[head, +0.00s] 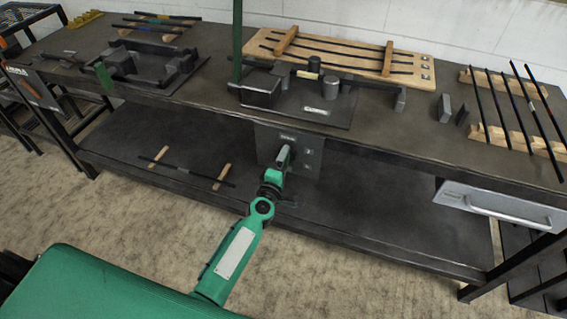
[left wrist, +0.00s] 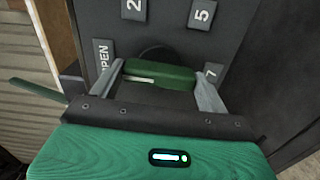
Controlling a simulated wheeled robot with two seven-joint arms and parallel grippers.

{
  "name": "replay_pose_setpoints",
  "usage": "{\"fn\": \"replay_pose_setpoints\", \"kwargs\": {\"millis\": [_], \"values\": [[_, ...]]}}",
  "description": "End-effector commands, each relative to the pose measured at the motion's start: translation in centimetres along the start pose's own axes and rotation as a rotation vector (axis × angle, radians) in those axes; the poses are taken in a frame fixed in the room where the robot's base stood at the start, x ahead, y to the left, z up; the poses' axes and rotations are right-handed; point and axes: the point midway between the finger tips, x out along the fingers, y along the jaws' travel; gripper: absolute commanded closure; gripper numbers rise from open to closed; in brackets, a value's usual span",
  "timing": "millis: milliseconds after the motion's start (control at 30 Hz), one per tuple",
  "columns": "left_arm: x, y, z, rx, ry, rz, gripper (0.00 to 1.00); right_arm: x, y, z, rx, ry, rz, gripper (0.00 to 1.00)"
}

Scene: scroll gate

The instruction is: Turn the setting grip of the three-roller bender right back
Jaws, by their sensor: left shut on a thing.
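The three-roller bender (head: 318,113) stands on the bench in the middle of the head view, with dark rollers and blocks on a flat plate. A dark panel (head: 312,160) hangs below the bench's front edge beneath it. In the left wrist view the panel (left wrist: 175,16) carries tags reading OPEN, 2, 5 and 7. The green setting grip (left wrist: 160,75) lies across in front of the panel. My left gripper (left wrist: 160,80) is shut on it, one finger at each end. In the head view my left gripper (head: 284,156) largely hides the grip. My right gripper is not in view.
A wooden rack (head: 350,52) with dark rods lies behind the bender. Another rod rack (head: 505,112) is at the right, near two small blocks (head: 452,108). Another dark fixture (head: 140,68) stands at the left. A drawer (head: 490,203) hangs at lower right. The lower shelf (head: 380,215) is mostly clear.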

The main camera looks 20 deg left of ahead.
Motion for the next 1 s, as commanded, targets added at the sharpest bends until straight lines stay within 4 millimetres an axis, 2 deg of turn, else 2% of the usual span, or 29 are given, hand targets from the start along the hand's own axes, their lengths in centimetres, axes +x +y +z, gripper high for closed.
{"fn": "replay_pose_setpoints", "kwargs": {"millis": [367,400,500,833,1000], "values": [[-0.1,-0.1,0.0,-0.003,0.000,-0.002,0.45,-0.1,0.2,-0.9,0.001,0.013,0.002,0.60],[-0.1,-0.1,0.0,-0.003,0.000,-0.002,0.17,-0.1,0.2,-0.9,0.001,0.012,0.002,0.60],[-0.1,-0.1,0.0,-0.003,0.000,-0.002,0.01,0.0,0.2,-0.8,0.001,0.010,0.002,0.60],[-0.3,-0.1,0.0,-0.003,0.000,-0.001,0.01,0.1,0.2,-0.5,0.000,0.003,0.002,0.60],[-2.0,-0.1,0.0,-0.003,0.000,-0.002,0.01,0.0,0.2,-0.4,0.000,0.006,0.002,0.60]]}}
